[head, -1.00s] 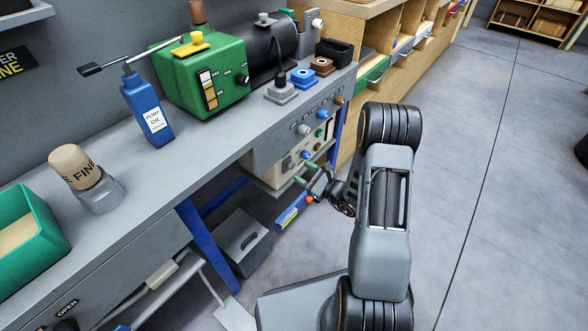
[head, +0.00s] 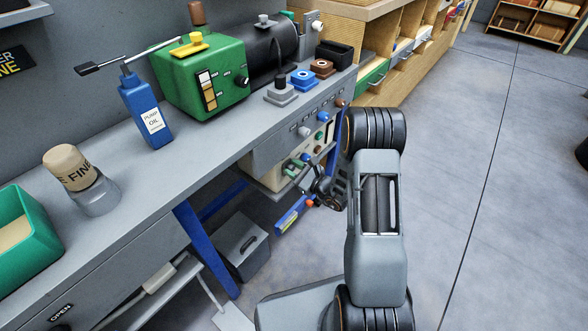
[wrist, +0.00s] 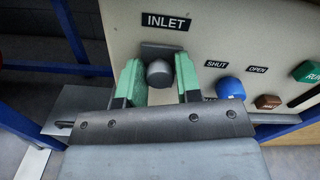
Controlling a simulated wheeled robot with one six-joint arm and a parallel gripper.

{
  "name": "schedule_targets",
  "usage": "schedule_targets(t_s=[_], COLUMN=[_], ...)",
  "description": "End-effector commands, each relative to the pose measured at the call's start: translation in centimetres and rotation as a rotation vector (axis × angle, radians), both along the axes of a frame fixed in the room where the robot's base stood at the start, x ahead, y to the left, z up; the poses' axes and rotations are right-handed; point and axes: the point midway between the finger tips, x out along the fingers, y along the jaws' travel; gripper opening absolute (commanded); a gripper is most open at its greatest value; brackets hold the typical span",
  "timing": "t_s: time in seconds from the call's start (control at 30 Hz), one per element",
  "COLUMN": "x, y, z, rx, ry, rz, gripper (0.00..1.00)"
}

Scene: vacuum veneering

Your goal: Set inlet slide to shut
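The inlet slide's grey knob (wrist: 159,73) sticks out of the cream panel under the black INLET label (wrist: 165,21) in the wrist view. My gripper (wrist: 160,78) has its two green fingers on either side of this knob. Narrow gaps seem to show between fingers and knob, so it looks open around it. The slide's track is mostly hidden behind the fingers. SHUT (wrist: 215,64) and OPEN (wrist: 258,69) labels stand right of the gripper. In the head view my gripper (head: 297,167) is at the panel under the bench, where the inlet knob is hard to make out.
A blue knob (wrist: 230,88), a brown knob (wrist: 268,102) and a green RUN knob (wrist: 306,72) sit right of my gripper on the panel. A blue bench leg (head: 205,245) stands to the left. The bench top (head: 150,172) is above. Open floor (head: 470,190) lies to the right.

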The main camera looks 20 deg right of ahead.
Motion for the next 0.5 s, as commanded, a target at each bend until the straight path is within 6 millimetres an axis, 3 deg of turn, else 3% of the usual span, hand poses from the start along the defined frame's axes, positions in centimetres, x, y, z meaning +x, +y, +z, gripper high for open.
schedule_targets(t_s=[0.3,0.5], x=[0.0,0.0], y=[-0.03,-0.05], z=[0.0,0.0], rx=[0.0,0.0], ry=[0.0,0.0], rz=[-0.001,-0.001], gripper=[0.01,0.0])
